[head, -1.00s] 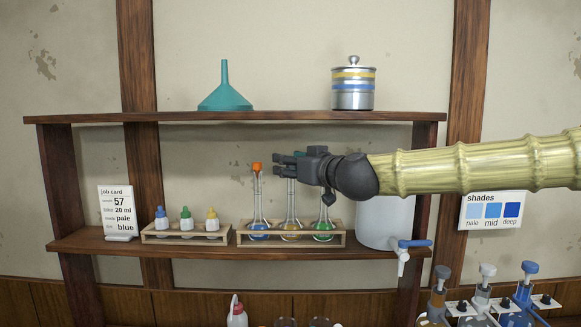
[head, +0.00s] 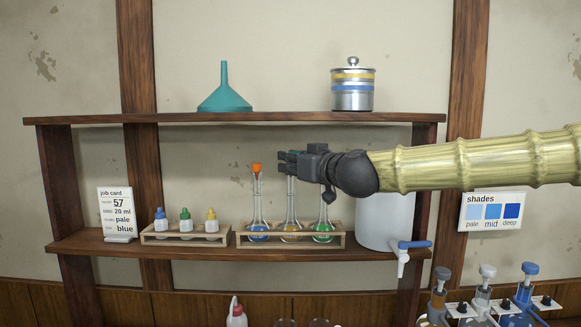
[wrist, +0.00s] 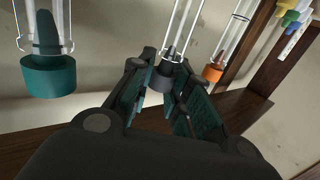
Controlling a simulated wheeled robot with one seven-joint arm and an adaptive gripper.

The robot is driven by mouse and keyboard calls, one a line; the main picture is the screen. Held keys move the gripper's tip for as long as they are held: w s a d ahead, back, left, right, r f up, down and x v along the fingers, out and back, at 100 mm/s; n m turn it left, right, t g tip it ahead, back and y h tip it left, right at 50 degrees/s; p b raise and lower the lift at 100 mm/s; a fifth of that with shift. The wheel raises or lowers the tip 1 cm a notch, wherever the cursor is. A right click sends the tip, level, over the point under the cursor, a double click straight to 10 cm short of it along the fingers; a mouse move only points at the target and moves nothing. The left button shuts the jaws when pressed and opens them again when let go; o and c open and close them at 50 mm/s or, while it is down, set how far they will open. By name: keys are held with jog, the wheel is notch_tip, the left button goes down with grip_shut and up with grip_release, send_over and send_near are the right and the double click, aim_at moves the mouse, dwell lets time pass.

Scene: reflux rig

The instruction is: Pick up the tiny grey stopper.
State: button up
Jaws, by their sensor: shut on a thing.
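The tiny grey stopper (wrist: 169,71) is in the mouth of the middle flask, between the fingertips of my gripper (wrist: 165,82). My gripper is shut on it. In the head view my gripper (head: 284,163) is at the top of the middle flask (head: 291,213), which has yellowish liquid, and hides the stopper. In the wrist view, which looks upside down, the stopper's narrow end still points into the glass neck.
In the wrist view a teal stopper (wrist: 48,77) is on the left and an orange stopper (wrist: 213,72) close by on the right. The flasks stand in a wooden rack (head: 250,241). An upper shelf (head: 180,118) runs just above my gripper.

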jog(key=shift+r, duration=0.85)
jog(key=shift+s+d+r+b, duration=0.25)
jog(key=shift+s+r+b, duration=0.1)
jog(key=shift+r+b, duration=0.25)
jog(key=d+b+v, duration=0.1)
jog(key=v, duration=0.6)
jog(key=w+d+b+v, duration=0.1)
jog(key=b+v, duration=0.1)
jog(key=v, duration=0.6)
jog(key=shift+w+d+r, duration=0.2)
jog(key=shift+w+r, duration=0.1)
jog(key=shift+w, duration=0.05)
jog(key=shift+r, duration=0.15)
jog(key=shift+r+p, duration=1.6)
jog(key=shift+r, duration=0.05)
